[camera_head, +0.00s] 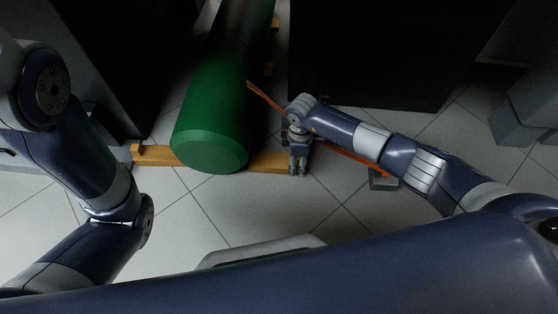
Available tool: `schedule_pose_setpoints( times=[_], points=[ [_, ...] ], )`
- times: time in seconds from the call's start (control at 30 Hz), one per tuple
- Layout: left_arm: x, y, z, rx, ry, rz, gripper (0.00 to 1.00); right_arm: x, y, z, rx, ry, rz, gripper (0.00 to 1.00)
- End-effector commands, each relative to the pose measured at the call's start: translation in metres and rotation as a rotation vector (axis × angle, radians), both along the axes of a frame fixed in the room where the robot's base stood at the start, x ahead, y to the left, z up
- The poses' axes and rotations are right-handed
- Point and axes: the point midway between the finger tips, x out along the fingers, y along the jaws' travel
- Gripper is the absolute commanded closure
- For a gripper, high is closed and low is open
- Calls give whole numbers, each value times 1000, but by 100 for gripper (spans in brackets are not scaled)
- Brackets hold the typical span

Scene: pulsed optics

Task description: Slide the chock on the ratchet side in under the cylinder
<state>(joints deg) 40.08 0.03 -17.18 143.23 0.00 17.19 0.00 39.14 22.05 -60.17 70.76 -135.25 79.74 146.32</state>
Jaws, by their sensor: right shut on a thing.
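The green cylinder (218,110) lies on its side with its round end toward me. It rests across a wooden beam (263,160) on the floor. My right gripper (298,173) is at the beam's right end, beside the cylinder and apart from it. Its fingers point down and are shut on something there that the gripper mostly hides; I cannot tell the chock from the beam. An orange strap (264,97) runs from the cylinder's right side behind my right arm to a grey ratchet-like block (382,181). My left gripper is not visible; only its arm shows at left.
Dark cabinets (390,60) stand behind on the right, and another dark unit (115,60) stands at the left. The tiled floor (240,210) in front of the beam is clear.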

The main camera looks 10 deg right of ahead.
Motion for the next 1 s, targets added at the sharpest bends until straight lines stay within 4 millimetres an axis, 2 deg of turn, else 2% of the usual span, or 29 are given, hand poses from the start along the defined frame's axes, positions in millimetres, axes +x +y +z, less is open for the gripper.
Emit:
schedule_pose_setpoints(
  times=[0.37,1.0],
  points=[
    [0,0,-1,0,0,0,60,1,2,0,2,-2,1,84],
    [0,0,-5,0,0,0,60,9,28,0,2,-2,1,84]
  ],
)
